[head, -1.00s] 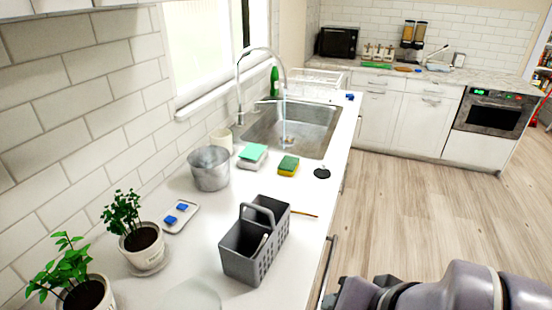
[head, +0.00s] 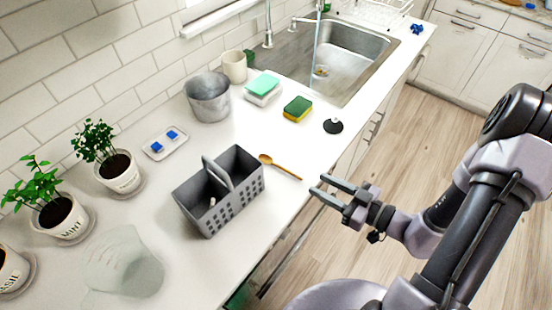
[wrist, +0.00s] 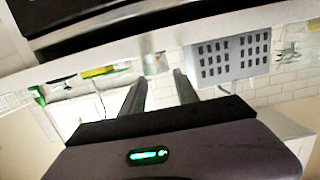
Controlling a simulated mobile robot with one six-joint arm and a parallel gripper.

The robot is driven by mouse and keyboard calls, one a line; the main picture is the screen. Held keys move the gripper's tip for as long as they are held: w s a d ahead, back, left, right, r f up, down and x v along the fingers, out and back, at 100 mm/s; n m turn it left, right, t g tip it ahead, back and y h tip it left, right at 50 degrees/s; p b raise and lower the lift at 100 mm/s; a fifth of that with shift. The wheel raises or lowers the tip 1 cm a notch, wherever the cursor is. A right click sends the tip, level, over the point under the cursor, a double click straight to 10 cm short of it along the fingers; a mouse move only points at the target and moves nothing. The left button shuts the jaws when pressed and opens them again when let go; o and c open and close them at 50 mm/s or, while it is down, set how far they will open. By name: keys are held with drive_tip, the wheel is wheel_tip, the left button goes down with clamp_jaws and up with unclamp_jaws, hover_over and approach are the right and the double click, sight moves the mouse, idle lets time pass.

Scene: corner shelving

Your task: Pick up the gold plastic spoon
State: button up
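The gold spoon (head: 279,167) lies flat on the white counter, just right of the grey caddy (head: 222,205). Its bowl is near the caddy and its handle points toward the counter's front edge. My gripper (head: 318,185) is open and empty, at the counter's front edge. Its fingers point left, a short way right of the handle end and apart from it. In the wrist view my gripper (wrist: 160,82) also shows its two fingers spread with nothing between them, and the caddy (wrist: 230,56) appears to their right. I cannot make out the spoon there.
A yellow-green sponge (head: 297,109) and a black stopper (head: 333,126) lie behind the spoon. The sink (head: 350,55) is farther back, with water running. A metal bucket (head: 208,98), potted plants and a clear pitcher (head: 125,262) stand left. The counter right of the spoon is clear.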

drive_tip(key=b, duration=0.2)
approach(282, 167)
drive_tip(key=x, duration=0.3)
drive_tip(key=shift+w+a+r, duration=0.1)
drive_tip(key=shift+w+a, duration=0.1)
drive_tip(key=shift+a, duration=0.2)
drive_tip(key=b+x, duration=0.1)
drive_tip(key=x, duration=0.1)
drive_tip(key=b+x, duration=0.2)
drive_tip(key=x, duration=0.1)
drive_tip(key=shift+a+f, duration=0.1)
drive_tip(key=shift+f, duration=0.15)
drive_tip(key=shift+w+r, duration=0.1)
clamp_jaws()
